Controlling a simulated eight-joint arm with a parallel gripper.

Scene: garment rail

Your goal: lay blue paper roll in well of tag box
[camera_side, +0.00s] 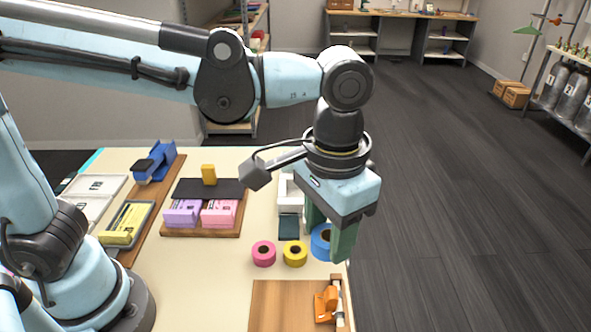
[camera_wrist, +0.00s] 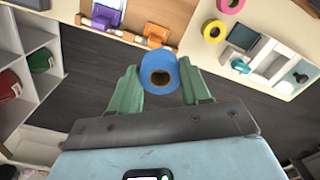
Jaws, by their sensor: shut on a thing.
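My gripper (camera_side: 329,232) is shut on the blue paper roll (camera_side: 320,241), with its green fingers on either side. In the wrist view the blue roll (camera_wrist: 158,69) sits between the fingertips with its brown core facing the camera, and the dark floor shows behind it. In the side view the gripper partly hides the roll near the table's right edge. A white compartmented box, which looks like the tag box (camera_wrist: 269,48), holds small teal items in the wrist view. In the side view my gripper covers much of this box (camera_side: 284,196).
A pink roll (camera_side: 263,254) and a yellow roll (camera_side: 294,254) stand left of my gripper. A dark pad (camera_side: 289,226) lies behind them. A wooden board (camera_side: 281,304) with an orange item (camera_side: 326,303) is at the front. Purple (camera_side: 182,213) and pink boxes stand further left.

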